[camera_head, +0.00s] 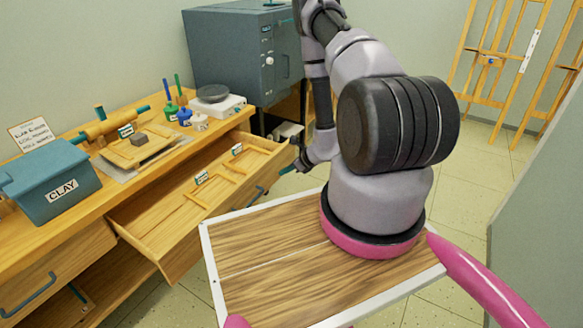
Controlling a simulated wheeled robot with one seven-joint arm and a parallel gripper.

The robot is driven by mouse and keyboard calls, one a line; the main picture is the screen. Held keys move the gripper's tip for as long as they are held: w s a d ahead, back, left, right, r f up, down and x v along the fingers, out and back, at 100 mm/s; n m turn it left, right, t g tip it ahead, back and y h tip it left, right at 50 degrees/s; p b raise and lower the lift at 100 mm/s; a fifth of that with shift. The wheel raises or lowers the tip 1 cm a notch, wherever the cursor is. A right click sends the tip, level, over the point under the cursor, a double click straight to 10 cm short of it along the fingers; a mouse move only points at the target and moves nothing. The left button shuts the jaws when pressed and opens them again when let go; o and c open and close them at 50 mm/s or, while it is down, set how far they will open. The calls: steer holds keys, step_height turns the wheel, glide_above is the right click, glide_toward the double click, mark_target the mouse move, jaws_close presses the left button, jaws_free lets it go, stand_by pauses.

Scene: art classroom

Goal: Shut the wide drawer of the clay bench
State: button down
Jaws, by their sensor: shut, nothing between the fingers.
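The clay bench (108,212) is wooden and stands at the left. Its wide drawer (160,262) is pulled out, with its front facing the lower right. The drawer is divided by low wooden strips and holds small labels (201,178). A blue handle (258,193) shows partly on the drawer front, near its right end. My gripper (285,170) is small in view, shut and empty, close to the right end of the drawer front. I cannot tell whether it touches the drawer. My arm hides the area just right of it.
A blue clay bin (48,182), a rolling pin (108,125), bottles and a scale (212,103) stand on the bench top. A grey kiln (242,50) is behind. Easels (500,55) stand at the right rear. Tiled floor (455,195) is open at the right.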

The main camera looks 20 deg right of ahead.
mark_target(266, 173)
steer(key=w+a, duration=0.1)
steer(key=w+a+f, duration=0.1)
steer(key=w, duration=0.1)
steer(key=w+a+f, duration=0.1)
steer(key=shift+w+a, duration=0.2)
steer(key=shift+w, duration=0.2)
steer(key=shift+w+a, duration=0.15)
steer(key=shift+w, duration=0.05)
